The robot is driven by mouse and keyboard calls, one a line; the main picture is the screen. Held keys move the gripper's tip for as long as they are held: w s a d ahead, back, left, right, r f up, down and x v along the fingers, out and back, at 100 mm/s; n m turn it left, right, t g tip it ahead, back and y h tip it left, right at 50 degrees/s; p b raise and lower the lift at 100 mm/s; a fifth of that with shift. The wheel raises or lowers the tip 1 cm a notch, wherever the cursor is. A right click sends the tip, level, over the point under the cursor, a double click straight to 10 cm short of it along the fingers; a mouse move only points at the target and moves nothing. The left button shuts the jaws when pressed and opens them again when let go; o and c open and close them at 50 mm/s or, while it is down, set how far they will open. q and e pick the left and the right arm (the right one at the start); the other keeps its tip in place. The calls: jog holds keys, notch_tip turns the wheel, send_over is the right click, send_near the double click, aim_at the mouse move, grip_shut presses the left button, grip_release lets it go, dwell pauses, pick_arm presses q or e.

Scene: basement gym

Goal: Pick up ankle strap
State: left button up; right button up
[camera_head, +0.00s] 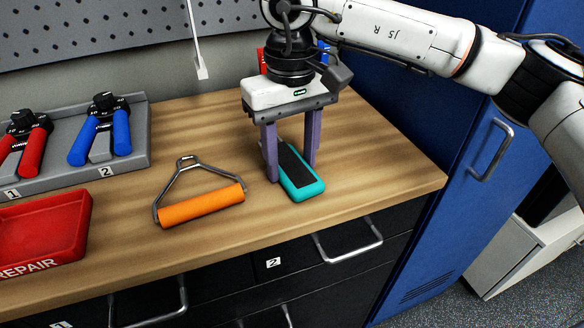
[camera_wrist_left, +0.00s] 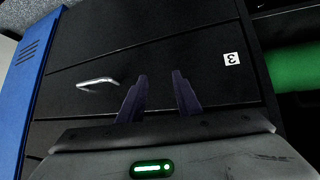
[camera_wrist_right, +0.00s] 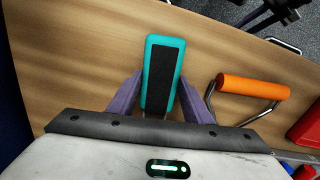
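The ankle strap is a teal strap with a black pad (camera_head: 303,187), lying on the wooden workbench. My right gripper (camera_head: 291,172) points down over it, with one purple finger on each side of the strap. In the right wrist view the strap (camera_wrist_right: 163,72) lies between the two fingers (camera_wrist_right: 160,100), with a gap visible on the right side; the gripper is open. My left gripper (camera_wrist_left: 160,85) is open and empty, facing dark drawer fronts, and is out of the head view.
An orange-handled metal grip (camera_head: 201,205) lies left of the strap. A red tray (camera_head: 45,228) labelled REPAIR and a grey rack (camera_head: 140,130) with red and blue hand grips stand further left. A blue locker (camera_head: 440,110) borders the bench on the right.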

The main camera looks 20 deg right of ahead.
aim_at(291, 165)
jog(key=shift+c, duration=0.9)
notch_tip(291, 165, up, 10)
jog(key=shift+p, duration=0.35)
